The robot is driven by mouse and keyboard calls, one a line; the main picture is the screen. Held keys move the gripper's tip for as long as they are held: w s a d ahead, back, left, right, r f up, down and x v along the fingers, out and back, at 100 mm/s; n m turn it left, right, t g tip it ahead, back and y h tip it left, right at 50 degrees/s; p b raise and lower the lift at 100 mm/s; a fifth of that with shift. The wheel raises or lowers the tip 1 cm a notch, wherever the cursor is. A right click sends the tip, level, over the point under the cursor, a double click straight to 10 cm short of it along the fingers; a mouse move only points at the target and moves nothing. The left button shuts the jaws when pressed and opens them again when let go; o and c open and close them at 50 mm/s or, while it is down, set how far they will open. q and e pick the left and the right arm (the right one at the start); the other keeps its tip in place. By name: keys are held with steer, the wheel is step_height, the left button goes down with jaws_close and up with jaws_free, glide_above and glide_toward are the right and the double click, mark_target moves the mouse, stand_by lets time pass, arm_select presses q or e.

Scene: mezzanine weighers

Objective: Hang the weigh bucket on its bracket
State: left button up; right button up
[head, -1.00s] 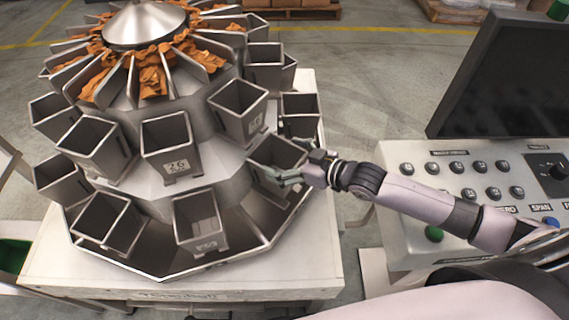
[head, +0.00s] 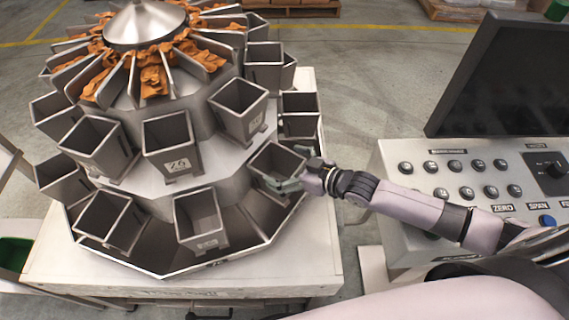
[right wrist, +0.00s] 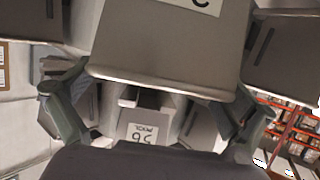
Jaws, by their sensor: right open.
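The weigh bucket (head: 277,160) is a grey open-topped metal box at the right side of the lower ring of the weigher. My right gripper (head: 290,182) is at its outer front side, with the fingers beside the bucket. In the right wrist view a large bucket wall (right wrist: 165,55) with part of a white label fills the top middle. The open right fingers (right wrist: 155,110) stand to its left and right; I cannot tell whether they touch it. The bracket behind the bucket is hidden, so I cannot tell whether the bucket hangs on it. My left gripper is out of view.
Other buckets (head: 172,150) crowd the weigher in two rings around its cone (head: 145,25). A faceted metal tray (head: 165,270) lies below them on a white table (head: 300,275). A control console (head: 480,165) with a dark screen (head: 500,80) stands at the right, near my right arm.

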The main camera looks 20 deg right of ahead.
steer(key=shift+r, duration=0.15)
steer(key=v, duration=1.2)
steer(key=shift+b, duration=0.45)
